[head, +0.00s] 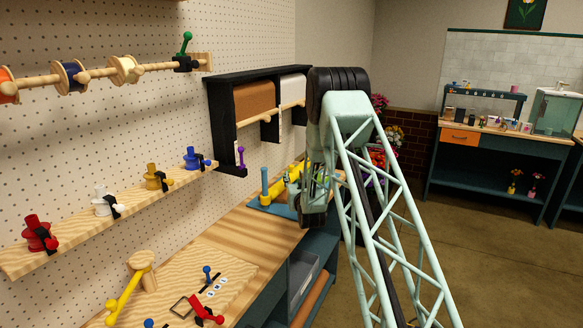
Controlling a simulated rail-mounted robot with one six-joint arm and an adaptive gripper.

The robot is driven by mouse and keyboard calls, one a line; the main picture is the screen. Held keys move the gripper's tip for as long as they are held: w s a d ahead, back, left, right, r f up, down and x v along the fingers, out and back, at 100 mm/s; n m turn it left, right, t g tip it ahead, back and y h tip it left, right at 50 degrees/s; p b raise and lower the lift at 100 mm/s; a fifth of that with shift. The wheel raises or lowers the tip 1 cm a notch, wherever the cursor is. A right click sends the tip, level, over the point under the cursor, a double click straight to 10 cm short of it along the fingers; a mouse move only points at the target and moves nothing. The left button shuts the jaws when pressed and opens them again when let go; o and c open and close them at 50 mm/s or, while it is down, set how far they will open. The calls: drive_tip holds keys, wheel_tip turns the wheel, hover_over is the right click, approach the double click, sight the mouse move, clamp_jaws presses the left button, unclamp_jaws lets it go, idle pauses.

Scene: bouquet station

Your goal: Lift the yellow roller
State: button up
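A yellow bar-shaped piece (277,185), which looks like the yellow roller, shows at the far end of the wooden bench. It is by a blue stand (271,208) with an upright blue post. My gripper (306,188) hangs beside its right end and hides part of it. I cannot tell whether the fingers touch it or how far they are open. A second yellow piece, a yellow handle (124,298) joined to a wooden, yellow-ringed head, lies on the bench at the lower left.
The pegboard wall closes off the left side. A black cabinet (222,126) with brown and white rolls hangs above the bench. A shelf (131,207) carries several coloured clamp-like pieces. A board (235,267) with small tools lies on the near bench. Open floor is to the right.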

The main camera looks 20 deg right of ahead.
sight(292, 167)
drive_tip(key=shift+w+d+f, duration=0.1)
drive_tip(key=shift+d+f, duration=0.2)
drive_tip(key=shift+f, duration=0.2)
drive_tip(key=shift+w+d+f, duration=0.1)
drive_tip(key=shift+d+f, duration=0.15)
drive_tip(key=shift+f, duration=0.2)
drive_tip(key=shift+w, duration=0.1)
drive_tip(key=shift+r+x, duration=0.1)
drive_tip(key=shift+x, duration=3.3)
drive_tip(key=shift+r+x, duration=0.15)
drive_tip(key=shift+x, duration=3.25)
drive_tip(key=shift+c, duration=0.3)
clamp_jaws()
